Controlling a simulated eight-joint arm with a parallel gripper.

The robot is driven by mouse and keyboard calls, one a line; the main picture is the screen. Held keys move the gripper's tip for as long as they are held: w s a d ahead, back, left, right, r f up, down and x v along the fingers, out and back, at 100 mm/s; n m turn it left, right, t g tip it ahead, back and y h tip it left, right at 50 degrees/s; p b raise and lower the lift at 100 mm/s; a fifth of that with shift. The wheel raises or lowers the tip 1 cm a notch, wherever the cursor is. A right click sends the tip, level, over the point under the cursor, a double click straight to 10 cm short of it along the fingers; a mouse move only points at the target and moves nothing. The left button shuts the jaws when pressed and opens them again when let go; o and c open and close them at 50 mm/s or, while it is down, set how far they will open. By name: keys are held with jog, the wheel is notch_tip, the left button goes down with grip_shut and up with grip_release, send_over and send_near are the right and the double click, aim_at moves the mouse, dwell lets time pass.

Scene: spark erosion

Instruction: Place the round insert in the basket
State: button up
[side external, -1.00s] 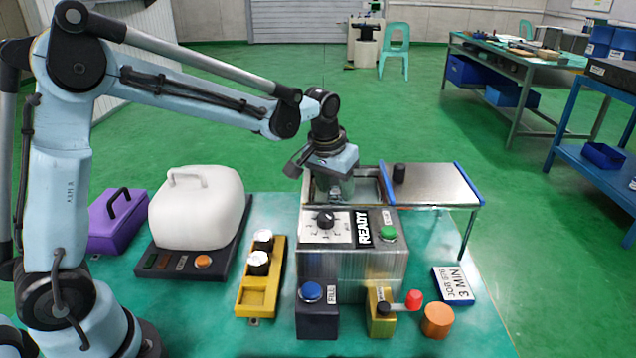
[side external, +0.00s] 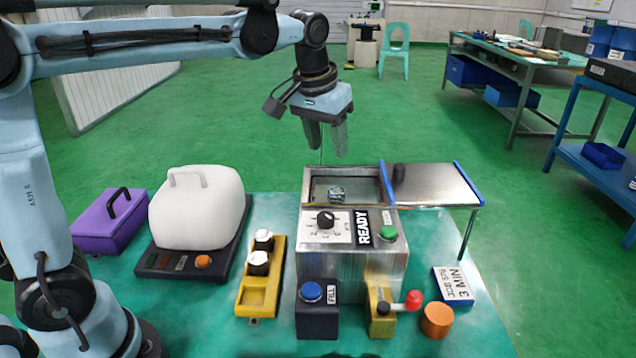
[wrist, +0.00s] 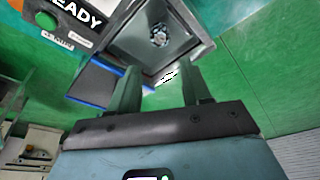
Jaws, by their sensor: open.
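A small silvery part, probably the round insert (side external: 337,194), lies inside the open metal tank (side external: 312,172) on top of the machine. It also shows in the wrist view (wrist: 159,36), near the middle of the tank floor. Its exact shape is too small to tell, and a separate basket cannot be made out around it. My gripper (side external: 327,150) is above and behind the tank, pointing down, with its fingers apart and nothing between them. In the wrist view my gripper (wrist: 162,80) is clear of the part.
The metal lid (side external: 432,184) with a black knob lies open right of the tank. The machine front has a dial (side external: 326,219) and green button (side external: 388,233). A yellow holder (side external: 257,297) with two white-topped pieces, a white-covered unit (side external: 196,215) and a purple box (side external: 110,222) stand left.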

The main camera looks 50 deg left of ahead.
jog(key=s+f+m+t, duration=0.1)
jog(key=s+f+t, duration=0.1)
jog(key=s+f, duration=0.2)
jog(key=s+f+m+t, duration=0.1)
jog(key=s+f, duration=0.3)
jog(key=s, duration=0.7)
jog(key=shift+a+f+t+h, duration=0.2)
jog(key=shift+t+h, duration=0.1)
jog(key=shift+t, duration=0.2)
jog(key=shift+o, duration=0.4)
jog(key=shift+r, duration=0.15)
